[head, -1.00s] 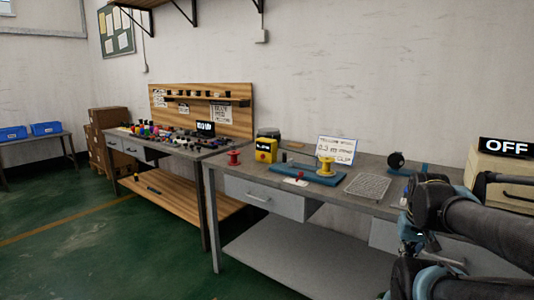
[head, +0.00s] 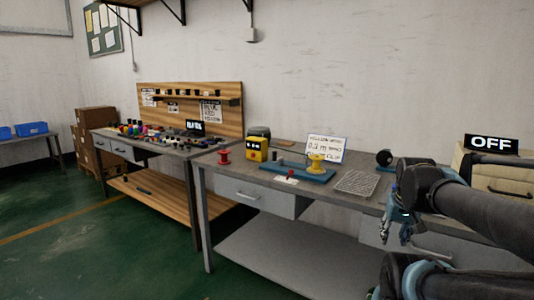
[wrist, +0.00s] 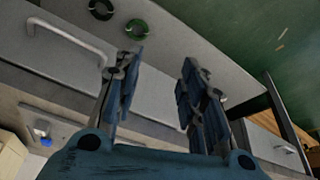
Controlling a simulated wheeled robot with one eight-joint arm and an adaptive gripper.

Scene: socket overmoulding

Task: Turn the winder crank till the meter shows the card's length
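The winder has a blue base (head: 310,176) and a yellow spool (head: 317,164), and stands on the grey bench. A small red knob (head: 291,173) at its front left looks like the crank handle. The yellow meter box (head: 254,150) stands left of the winder; its digits are too small to read. The white card (head: 326,146) stands behind the winder; its lettering is only partly legible. My gripper (head: 388,236) hangs by the bench's front edge, right of the winder and apart from it. In the wrist view my gripper (wrist: 158,78) has its fingers apart with nothing between them.
A wire mesh tray (head: 357,183) lies right of the winder, and a black round item (head: 384,158) stands behind it. A red spool (head: 224,157) stands at the bench's left end. Green floor is free in front.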

